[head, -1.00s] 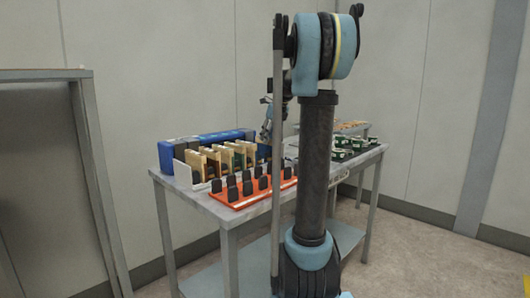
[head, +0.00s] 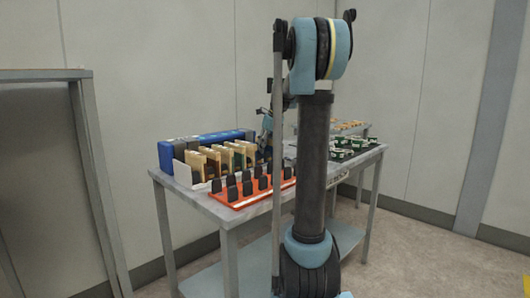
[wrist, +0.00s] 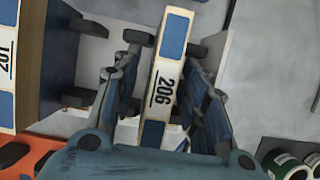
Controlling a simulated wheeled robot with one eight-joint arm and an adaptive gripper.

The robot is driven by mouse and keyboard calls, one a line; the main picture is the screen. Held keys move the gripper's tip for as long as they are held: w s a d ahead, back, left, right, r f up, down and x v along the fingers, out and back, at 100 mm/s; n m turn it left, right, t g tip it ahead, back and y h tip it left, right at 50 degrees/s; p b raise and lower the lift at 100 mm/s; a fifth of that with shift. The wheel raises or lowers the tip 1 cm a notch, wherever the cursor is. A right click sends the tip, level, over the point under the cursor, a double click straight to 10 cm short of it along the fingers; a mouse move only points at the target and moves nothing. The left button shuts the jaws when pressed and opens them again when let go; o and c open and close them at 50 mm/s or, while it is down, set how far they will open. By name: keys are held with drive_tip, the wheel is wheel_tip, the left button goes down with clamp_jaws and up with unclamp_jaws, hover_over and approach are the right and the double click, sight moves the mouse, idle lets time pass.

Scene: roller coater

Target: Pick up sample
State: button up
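In the wrist view, a narrow sample (wrist: 170,50) with blue and cream bands and the label "206" stands between dark holder clips. My gripper (wrist: 160,105) has one finger on each side of it, with a gap visible on both sides, so it is open. The fingertips are level with the labelled part. In the head view, my gripper (head: 266,137) is at the right end of the row of upright tan samples (head: 225,157). Which sample there is 206 cannot be told, as my arm and gripper cover that end.
Another sample labelled "102" (wrist: 8,60) stands to the left in the wrist view. An orange rack with black clips (head: 250,193) lies along the table's (head: 190,196) front. A blue case (head: 165,155) is behind the samples. Green-and-white items (head: 345,147) sit at the right.

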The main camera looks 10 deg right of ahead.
drive_tip(key=shift+f, duration=0.25)
idle(0.4)
clamp_jaws()
